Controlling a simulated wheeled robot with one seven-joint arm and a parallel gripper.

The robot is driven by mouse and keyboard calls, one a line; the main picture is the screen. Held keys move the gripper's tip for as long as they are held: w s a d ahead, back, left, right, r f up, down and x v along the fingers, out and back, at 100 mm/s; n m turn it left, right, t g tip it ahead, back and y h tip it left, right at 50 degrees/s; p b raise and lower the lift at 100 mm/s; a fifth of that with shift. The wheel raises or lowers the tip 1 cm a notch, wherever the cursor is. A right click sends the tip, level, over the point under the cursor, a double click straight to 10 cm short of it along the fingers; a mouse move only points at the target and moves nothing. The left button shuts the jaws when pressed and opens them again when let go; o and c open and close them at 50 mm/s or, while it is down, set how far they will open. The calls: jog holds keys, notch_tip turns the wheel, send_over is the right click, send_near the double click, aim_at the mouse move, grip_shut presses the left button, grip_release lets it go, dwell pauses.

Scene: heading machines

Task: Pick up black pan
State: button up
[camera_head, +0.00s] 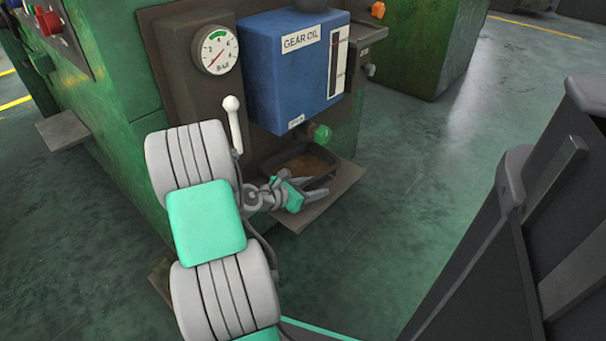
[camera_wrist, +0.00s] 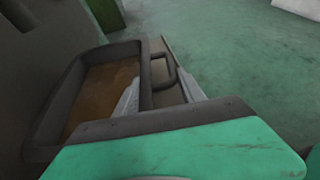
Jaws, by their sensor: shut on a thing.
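The black pan (camera_head: 300,163) is a shallow rectangular tray with brown, oily-looking contents. It is at the grey ledge (camera_head: 318,203) under the blue gear oil tank. In the wrist view the pan (camera_wrist: 60,98) fills the left side, with a loop handle (camera_wrist: 170,72) on its right side. My gripper (camera_head: 312,190) reaches the pan's near side, its fingers at the rim. In the wrist view my gripper (camera_wrist: 160,100) has its fingers at the pan's handle-side wall and is shut on it. The exact contact is partly hidden by the gripper body.
The blue gear oil tank (camera_head: 290,85) and its green knob (camera_head: 322,132) hang just above the pan. A pressure gauge (camera_head: 215,50) and a white-knobbed lever (camera_head: 232,120) are left of it. Open green floor (camera_head: 420,170) lies to the right.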

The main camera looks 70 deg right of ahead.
grip_shut()
jog(key=shift+r, duration=0.1)
